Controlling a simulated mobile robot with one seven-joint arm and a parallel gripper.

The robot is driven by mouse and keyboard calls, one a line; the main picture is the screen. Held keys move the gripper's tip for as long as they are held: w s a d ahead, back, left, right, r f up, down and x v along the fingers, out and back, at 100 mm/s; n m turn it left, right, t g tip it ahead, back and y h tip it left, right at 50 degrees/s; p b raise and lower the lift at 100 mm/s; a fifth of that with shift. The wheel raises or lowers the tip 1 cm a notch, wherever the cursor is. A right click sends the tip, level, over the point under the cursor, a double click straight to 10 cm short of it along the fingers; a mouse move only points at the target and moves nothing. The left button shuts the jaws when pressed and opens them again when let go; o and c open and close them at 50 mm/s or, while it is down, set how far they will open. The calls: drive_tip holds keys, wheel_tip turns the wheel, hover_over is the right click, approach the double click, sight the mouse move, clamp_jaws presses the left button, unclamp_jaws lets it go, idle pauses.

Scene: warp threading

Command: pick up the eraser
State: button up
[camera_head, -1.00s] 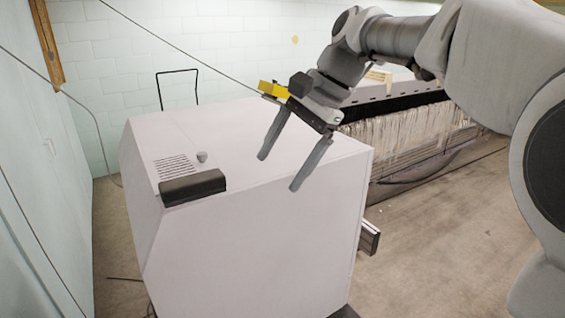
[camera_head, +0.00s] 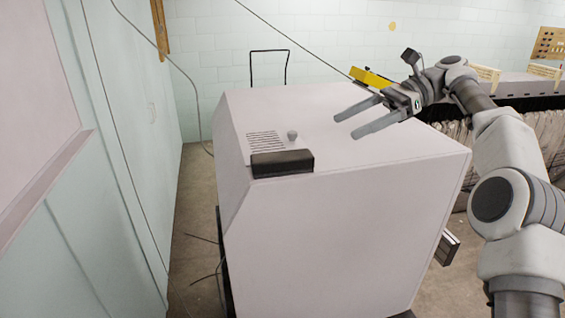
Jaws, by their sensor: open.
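A dark rectangular block (camera_head: 282,163) lies at the front left edge of the top of a large white cabinet (camera_head: 350,220). It may be the eraser; I cannot tell for sure, and nothing else in view looks like one. My gripper (camera_head: 349,124) is open and empty, with its two grey fingers pointing left. In the picture it is to the right of the block and above it, over the cabinet's top and apart from the block.
A small grey knob (camera_head: 292,135) and a slotted vent (camera_head: 265,142) are just behind the block. A thin black wire frame (camera_head: 269,51) rises behind the cabinet. A loom-like machine with threads (camera_head: 450,130) stands at the right. The cabinet's top is otherwise mostly bare.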

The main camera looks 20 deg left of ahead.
sight(284, 155)
drive_tip(key=b+x, duration=0.1)
drive_tip(key=x, duration=1)
drive_tip(key=shift+s+a, duration=0.25)
drive_tip(key=shift+a, duration=0.05)
drive_tip(key=shift+p+x, duration=0.5)
drive_tip(key=shift+x, duration=2.3)
drive_tip(key=shift+w+f, duration=0.1)
drive_tip(key=shift+w, duration=0.1)
clamp_jaws()
